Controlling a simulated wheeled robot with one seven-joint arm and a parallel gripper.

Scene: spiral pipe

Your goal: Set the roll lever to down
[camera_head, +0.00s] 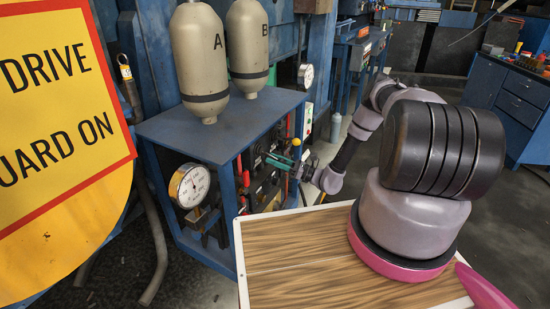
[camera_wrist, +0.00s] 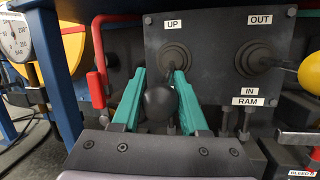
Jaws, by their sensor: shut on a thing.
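In the wrist view, a lever with a round black knob (camera_wrist: 159,104) stands in front of a dark panel (camera_wrist: 215,75), below the label "UP" (camera_wrist: 173,24). I take it for the roll lever, though no label "ROLL" or "DOWN" is readable. My gripper (camera_wrist: 160,76) has its two green fingers on either side of the knob, shut on it. The knob and fingers hide the panel's lower left part. In the head view, my gripper (camera_head: 283,163) is at the front of the blue machine; the knob cannot be made out there.
A yellow knob (camera_wrist: 311,72) of another lever is to the right, by the labels "OUT" and "IN RAM". A red handle (camera_wrist: 97,92) is close on the left. A pressure gauge (camera_head: 190,186) and blue frame (camera_head: 228,150) stand left of my gripper.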

